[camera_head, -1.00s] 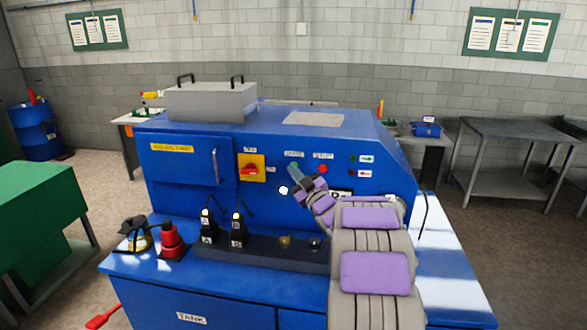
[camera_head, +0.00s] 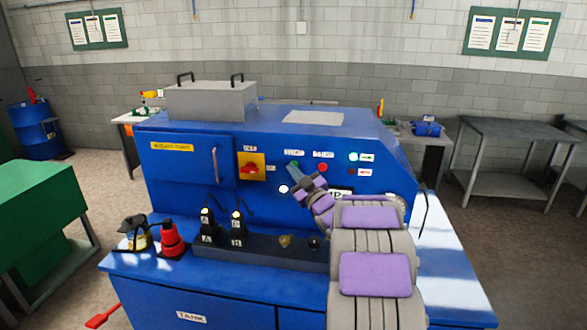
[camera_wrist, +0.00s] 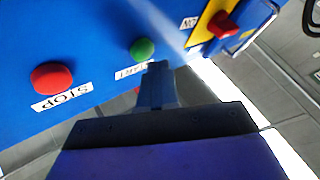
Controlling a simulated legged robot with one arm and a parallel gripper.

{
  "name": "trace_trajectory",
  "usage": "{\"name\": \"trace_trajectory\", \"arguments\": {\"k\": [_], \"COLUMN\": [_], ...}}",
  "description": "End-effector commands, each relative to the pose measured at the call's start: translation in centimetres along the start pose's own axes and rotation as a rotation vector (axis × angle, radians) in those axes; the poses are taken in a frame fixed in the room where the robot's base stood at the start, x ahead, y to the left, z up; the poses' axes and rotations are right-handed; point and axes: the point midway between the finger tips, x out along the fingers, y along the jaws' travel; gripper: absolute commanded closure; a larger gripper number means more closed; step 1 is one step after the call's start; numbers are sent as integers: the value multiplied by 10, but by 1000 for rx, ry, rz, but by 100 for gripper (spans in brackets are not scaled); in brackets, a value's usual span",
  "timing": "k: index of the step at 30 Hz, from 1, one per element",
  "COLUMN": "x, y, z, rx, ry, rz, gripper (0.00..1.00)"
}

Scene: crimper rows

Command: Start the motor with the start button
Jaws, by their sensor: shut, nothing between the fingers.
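The green start button (camera_wrist: 142,48) shows in the wrist view, on the blue panel above its START label (camera_wrist: 131,72). My gripper (camera_wrist: 157,68) is shut and empty, its tip right by the button and over the label's end; I cannot tell whether it touches. A green indicator lamp (camera_head: 353,157) on the panel glows brightly.
A red rotary switch (camera_head: 250,168) on a yellow plate is left of my gripper; it also shows in the wrist view (camera_wrist: 225,25). Black levers (camera_head: 237,230) and a red device (camera_head: 171,240) stand on the blue bench ledge. A grey table (camera_head: 515,135) is at right.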

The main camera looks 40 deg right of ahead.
Motion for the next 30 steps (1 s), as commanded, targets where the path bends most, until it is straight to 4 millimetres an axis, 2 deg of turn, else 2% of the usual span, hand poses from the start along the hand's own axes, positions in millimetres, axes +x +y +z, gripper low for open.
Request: {"name": "trace_trajectory", "arguments": {"k": [16,30], "x": [-7,-35], "y": [-6,-26], "z": [-3,-22], "rx": [2,2], "ry": [-3,-5], "rz": [-1,-1], "gripper": [100,100]}}
